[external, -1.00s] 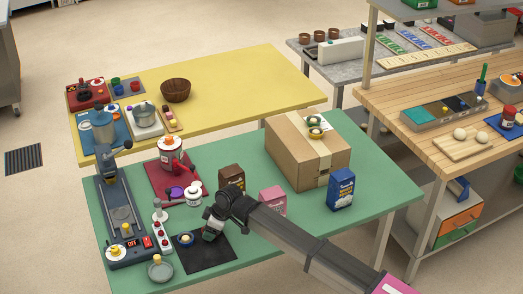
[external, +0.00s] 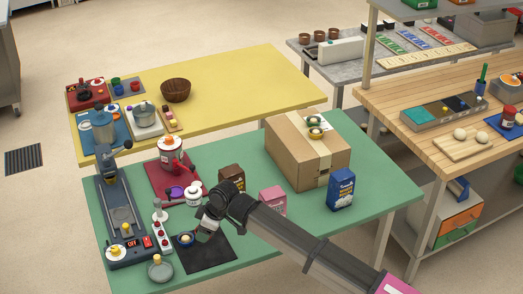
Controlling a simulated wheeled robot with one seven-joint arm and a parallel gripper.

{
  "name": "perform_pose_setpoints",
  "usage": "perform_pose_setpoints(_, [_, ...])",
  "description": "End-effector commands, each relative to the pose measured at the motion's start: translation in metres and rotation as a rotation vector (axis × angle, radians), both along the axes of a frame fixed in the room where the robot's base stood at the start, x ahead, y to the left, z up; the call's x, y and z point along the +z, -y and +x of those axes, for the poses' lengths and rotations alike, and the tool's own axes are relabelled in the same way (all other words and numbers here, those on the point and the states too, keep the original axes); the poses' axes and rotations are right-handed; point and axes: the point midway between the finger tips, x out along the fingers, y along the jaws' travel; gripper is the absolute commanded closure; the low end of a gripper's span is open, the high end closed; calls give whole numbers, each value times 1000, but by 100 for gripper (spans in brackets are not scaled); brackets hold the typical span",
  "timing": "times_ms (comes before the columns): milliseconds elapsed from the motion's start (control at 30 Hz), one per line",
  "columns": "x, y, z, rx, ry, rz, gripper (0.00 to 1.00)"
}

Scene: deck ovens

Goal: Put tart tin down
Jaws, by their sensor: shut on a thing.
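My gripper (external: 203,233) hangs low over the left part of the black mat (external: 212,255) on the green table. It is shut on the tart tin, but the jaws and my wrist hide most of the grip.
A red-buttoned white strip (external: 162,236) and a grey press (external: 122,215) stand left of the mat. A small metal dish (external: 160,268) is at the front. Behind are a brown packet (external: 231,177), a pink packet (external: 273,200) and a cardboard box (external: 300,160). The mat's right part is bare.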

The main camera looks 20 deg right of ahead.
Motion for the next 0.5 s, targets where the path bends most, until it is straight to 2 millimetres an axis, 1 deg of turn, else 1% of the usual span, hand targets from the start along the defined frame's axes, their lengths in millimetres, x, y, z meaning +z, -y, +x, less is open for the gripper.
perform_pose_setpoints(33, [5, -4, -8, 1, 1, 1, 65])
perform_pose_setpoints(100, [10, -8, -15, 1, 1, 1, 65])
perform_pose_setpoints(300, [17, -14, -25, 0, 0, 0, 65])
perform_pose_setpoints(400, [18, -13, -25, -2, 0, -1, 65])
perform_pose_setpoints(500, [22, -6, -15, -13, 0, 0, 65])
